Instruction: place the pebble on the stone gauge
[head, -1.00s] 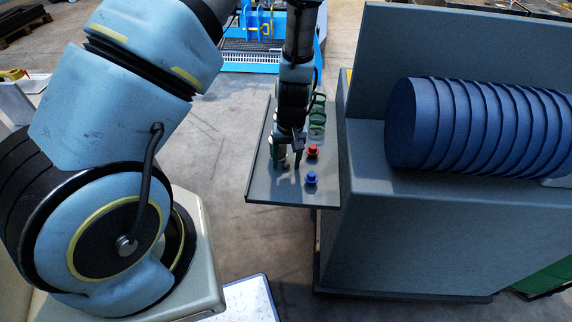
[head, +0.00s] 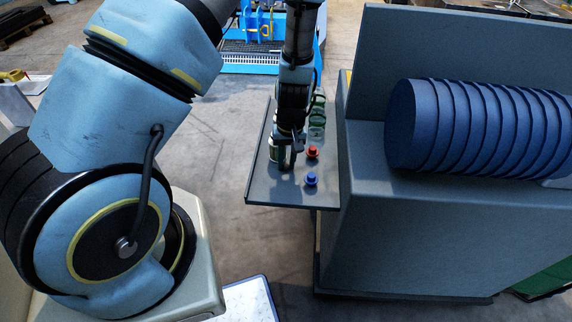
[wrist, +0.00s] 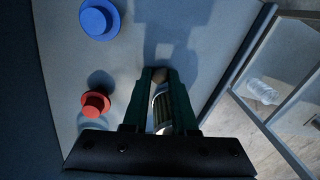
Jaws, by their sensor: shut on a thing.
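My gripper (head: 287,164) points down over the grey shelf at the machine's left side. In the wrist view my gripper (wrist: 160,82) has its dark green fingers shut on a small brown pebble (wrist: 159,74) at the tips. A pale-rimmed, ribbed cylinder (wrist: 162,110) shows between the fingers, nearer the wrist camera than the pebble. In the head view a grey-green cylinder (head: 274,150) stands just left of the fingers. I cannot tell whether it is the stone gauge. The pebble is hidden in the head view.
A red knob (head: 312,153) and a blue knob (head: 311,179) stand on the shelf (head: 262,188), right of my gripper. Green glass jars (head: 317,122) stand behind them. The grey machine with a blue ribbed roll (head: 470,125) borders the shelf's right. The shelf's front left is bare.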

